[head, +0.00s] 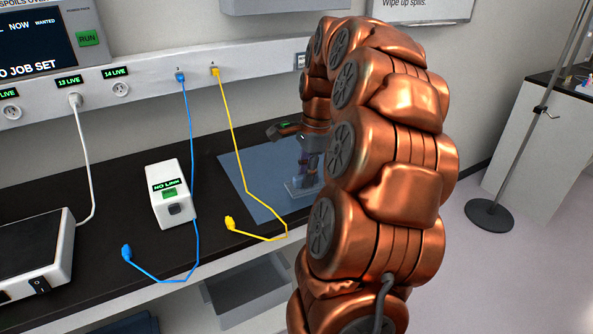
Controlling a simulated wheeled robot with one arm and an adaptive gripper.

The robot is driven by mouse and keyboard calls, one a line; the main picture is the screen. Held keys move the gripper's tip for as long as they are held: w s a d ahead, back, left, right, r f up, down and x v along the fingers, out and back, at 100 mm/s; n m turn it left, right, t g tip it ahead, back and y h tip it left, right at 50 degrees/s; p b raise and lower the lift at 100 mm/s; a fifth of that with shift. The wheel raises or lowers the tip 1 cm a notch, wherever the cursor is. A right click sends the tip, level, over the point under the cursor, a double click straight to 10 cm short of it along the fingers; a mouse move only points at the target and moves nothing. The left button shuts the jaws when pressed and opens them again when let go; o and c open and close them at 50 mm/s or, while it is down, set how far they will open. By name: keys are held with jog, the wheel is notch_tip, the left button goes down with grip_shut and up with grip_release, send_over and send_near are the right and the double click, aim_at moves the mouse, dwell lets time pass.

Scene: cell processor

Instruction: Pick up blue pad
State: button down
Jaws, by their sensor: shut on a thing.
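The fingertips are small and partly blurred against the blue, so the exact grip is hard to see. The pad looks flat on the counter.
A white NO LINK box (171,205) stands on the counter (110,180). A blue cable (193,150) and a yellow cable (235,140) hang from the wall strip, their loose plugs near the front edge. A grey bin (250,290) sits below.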

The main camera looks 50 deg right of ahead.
jog(key=s+a+b, duration=0.1)
jog(key=s+a, duration=0.1)
jog(key=s, duration=0.7)
jog(key=shift+a+r+b, duration=0.2)
jog(key=shift+r+b, duration=0.1)
jog(key=shift+r, duration=0.1)
jog(key=c, duration=1.7)
grip_release()
grip_shut()
